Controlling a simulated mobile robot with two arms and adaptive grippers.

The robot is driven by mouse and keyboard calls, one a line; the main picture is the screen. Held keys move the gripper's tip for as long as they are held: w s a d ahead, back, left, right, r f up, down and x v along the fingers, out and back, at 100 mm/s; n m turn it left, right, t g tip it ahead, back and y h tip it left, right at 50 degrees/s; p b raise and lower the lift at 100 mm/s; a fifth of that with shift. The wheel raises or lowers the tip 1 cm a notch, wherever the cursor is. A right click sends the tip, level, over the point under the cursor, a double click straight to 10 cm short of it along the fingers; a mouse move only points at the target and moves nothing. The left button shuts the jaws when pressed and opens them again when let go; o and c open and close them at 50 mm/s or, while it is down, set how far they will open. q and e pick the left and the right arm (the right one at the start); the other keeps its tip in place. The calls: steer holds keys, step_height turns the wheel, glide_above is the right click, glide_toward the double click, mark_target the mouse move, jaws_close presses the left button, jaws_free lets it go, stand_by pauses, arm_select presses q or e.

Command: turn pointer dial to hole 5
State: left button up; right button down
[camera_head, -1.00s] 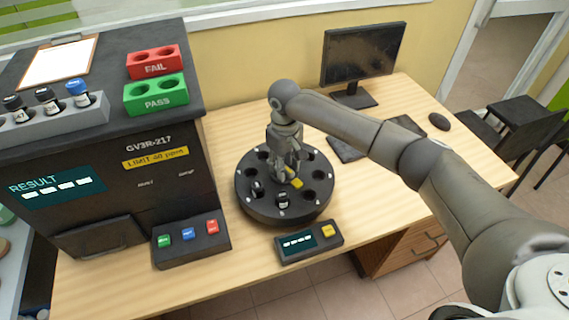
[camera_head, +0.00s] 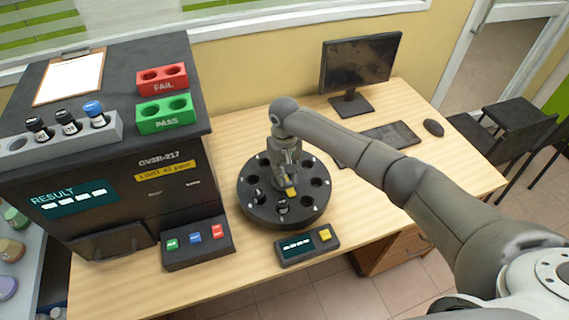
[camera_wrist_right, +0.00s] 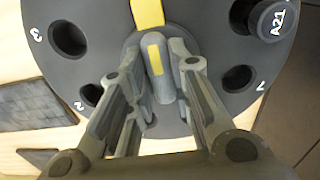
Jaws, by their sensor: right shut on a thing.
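The dial (camera_head: 252,214) is a black round carousel with numbered holes on the desk. My right gripper (camera_head: 289,182) is above its centre. In the right wrist view my right gripper (camera_wrist_right: 158,103) is shut on the grey central knob (camera_wrist_right: 163,85), which has a yellow mark. The yellow pointer (camera_wrist_right: 147,14) runs up out of that view; in the head view its yellow tip (camera_head: 291,192) faces the front of the dial. Holes 3 (camera_wrist_right: 68,38), 2 (camera_wrist_right: 92,94) and 7 (camera_wrist_right: 238,78) are visible and empty. My left gripper is not in view.
A small display box with a yellow button (camera_head: 307,246) lies in front of the dial. The analyser (camera_head: 120,180) stands to the left, with a button panel (camera_head: 197,250) before it. A keyboard (camera_head: 390,136) and monitor (camera_head: 358,68) are behind right.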

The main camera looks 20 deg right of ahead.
mark_target(284, 174)
steer(key=m+p, duration=0.2)
steer(key=p, duration=0.1)
steer(key=shift+r, duration=0.3)
steer(key=shift+f+m+p, duration=0.2)
steer(key=shift+m+p, duration=0.9)
steer(key=shift+m, duration=0.4)
steer(key=c, duration=1.3)
jaws_free()
steer(key=shift+f, duration=0.1)
step_height(284, 174, up, 12)
steer(key=shift+r, duration=0.1)
